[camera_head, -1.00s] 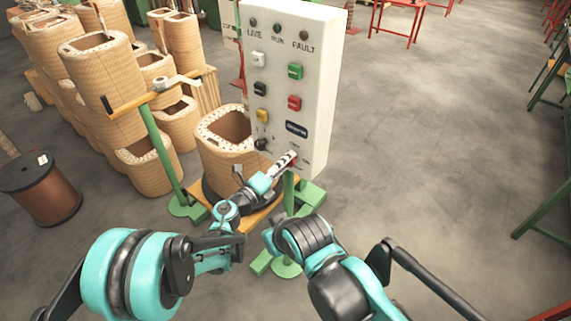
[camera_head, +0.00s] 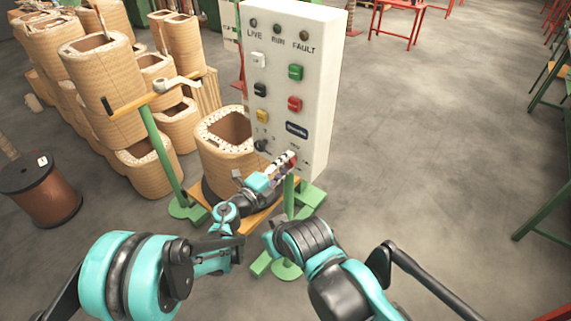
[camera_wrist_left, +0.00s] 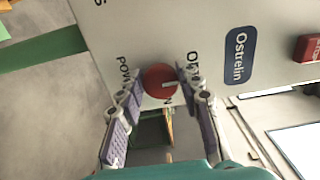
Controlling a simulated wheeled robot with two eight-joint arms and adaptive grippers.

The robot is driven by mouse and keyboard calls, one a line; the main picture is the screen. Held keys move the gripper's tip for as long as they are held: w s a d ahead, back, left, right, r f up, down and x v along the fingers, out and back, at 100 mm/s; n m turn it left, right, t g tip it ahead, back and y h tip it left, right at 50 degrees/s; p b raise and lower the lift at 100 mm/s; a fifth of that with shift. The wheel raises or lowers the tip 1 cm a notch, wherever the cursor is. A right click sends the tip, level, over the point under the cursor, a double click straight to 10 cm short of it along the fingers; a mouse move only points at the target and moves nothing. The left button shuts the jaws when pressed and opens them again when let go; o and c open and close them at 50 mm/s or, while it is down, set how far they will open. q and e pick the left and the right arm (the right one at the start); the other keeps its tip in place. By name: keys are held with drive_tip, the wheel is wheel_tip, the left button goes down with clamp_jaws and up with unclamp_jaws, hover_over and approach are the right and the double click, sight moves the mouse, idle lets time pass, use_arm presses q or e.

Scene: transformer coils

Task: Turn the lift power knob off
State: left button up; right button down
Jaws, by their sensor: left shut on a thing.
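The red round knob (camera_wrist_left: 160,83) is on the lower part of the white control panel (camera_head: 318,110). In the left wrist view its white mark points towards the right, and lettering starting "POW" and partly hidden lettering stand around it. My left gripper (camera_wrist_left: 158,76) is shut on the knob, one finger on each side. In the head view my left gripper (camera_head: 285,161) reaches the panel's lower right, with a bit of the red knob showing at its tip. My right arm comes in at lower right, but its gripper does not show.
A dark knob (camera_head: 261,145) sits just left of the gripper. Green (camera_head: 295,72) and red (camera_head: 294,104) buttons are above. A coil (camera_head: 222,150) stands behind the left arm, with more coils stacked at left.

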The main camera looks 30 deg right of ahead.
use_arm(q)
drive_tip(key=o, duration=1.2)
drive_tip(key=shift+c, duration=0.2)
drive_tip(key=shift+a, duration=0.15)
drive_tip(key=v, duration=1.1)
drive_tip(key=shift+s+a, duration=0.2)
drive_tip(key=shift+a, duration=0.1)
drive_tip(key=shift+f, duration=0.1)
